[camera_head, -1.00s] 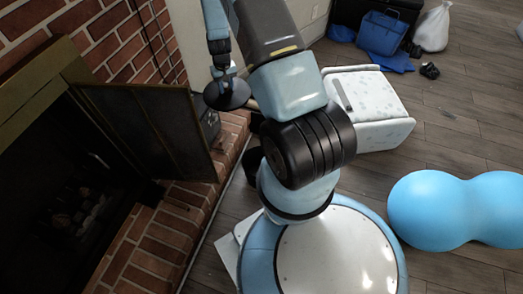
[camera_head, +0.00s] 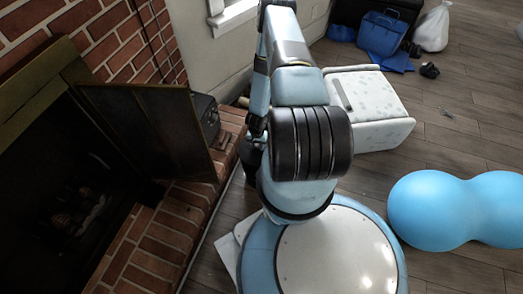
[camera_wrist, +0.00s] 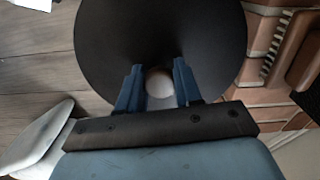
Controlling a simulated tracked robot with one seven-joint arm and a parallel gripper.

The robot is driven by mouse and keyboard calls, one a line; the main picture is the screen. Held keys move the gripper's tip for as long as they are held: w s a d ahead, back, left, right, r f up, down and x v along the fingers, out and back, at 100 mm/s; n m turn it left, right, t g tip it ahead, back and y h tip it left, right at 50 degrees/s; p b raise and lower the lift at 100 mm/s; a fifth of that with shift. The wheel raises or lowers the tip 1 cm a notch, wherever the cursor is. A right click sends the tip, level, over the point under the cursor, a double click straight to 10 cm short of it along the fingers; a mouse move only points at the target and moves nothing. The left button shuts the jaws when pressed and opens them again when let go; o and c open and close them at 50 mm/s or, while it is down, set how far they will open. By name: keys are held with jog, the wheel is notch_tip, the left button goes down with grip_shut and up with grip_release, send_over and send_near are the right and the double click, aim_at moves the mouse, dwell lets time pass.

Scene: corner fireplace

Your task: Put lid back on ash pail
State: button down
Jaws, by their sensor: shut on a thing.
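The lid (camera_wrist: 160,25) is a dark round disc with a pale knob in the wrist view. My gripper (camera_wrist: 157,82) is shut on its knob, one blue finger on each side. The lid fills the upper middle of the wrist view and hides whatever lies beyond it. In the head view my arm hides the gripper and most of the lid. A dark shape (camera_head: 249,152) shows beside my arm near the hearth edge; I cannot tell whether it is the ash pail, the lid or both.
The brick hearth (camera_head: 190,205) and open fire screen (camera_head: 150,130) are on the left. A dark box (camera_head: 206,117) stands behind the screen. A white patterned seat (camera_head: 372,100) stands beyond my arm. A blue peanut-shaped ball (camera_head: 455,210) lies on the right. Open wooden floor (camera_head: 445,130) lies between.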

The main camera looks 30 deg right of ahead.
aim_at(259, 152)
jog(key=s+f, duration=0.2)
jog(key=shift+a+f+m, duration=0.1)
jog(key=shift+f+m, duration=0.2)
jog(key=shift+f, duration=0.05)
notch_tip(259, 152, down, 6)
dwell(0.5)
jog(key=shift+s, duration=0.1)
dwell(2.5)
jog(key=c, duration=0.7)
grip_release()
jog(key=shift+o, duration=0.7)
jog(key=o, duration=0.4)
